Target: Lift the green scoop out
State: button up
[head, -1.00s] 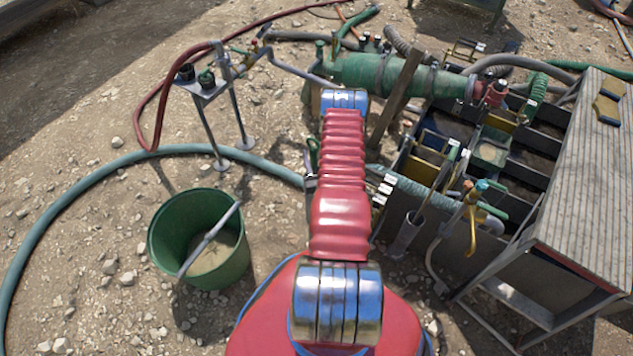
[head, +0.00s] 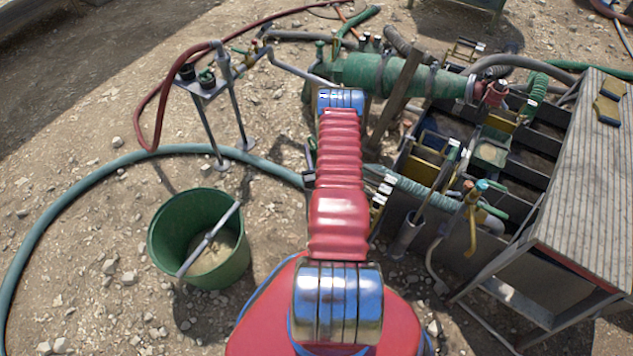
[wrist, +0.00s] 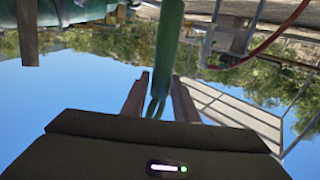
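In the wrist view, which is upside down with sky at the bottom, the long green scoop (wrist: 168,48) runs from the top edge down between the two fingers of my gripper (wrist: 160,84). Its narrow, forked-looking end reaches in toward the palm. The fingers stand close on either side of it and appear shut on it. The scoop's far end is cut off by the top of the wrist view. In the head view my red arm reaches forward and hides the gripper and the scoop.
A green bucket (head: 160,247) with mud and a grey rod stands at the left. The tank (head: 530,160), with dark compartments, hoses and taps, is at the right beside a ribbed-top bench (head: 592,190). A small stand (head: 203,87) and a wooden post (head: 396,95) are near my arm.

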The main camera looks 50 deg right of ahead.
grip_shut()
dwell(0.5)
notch_tip(320, 180, up, 18)
dwell(0.8)
dwell(0.5)
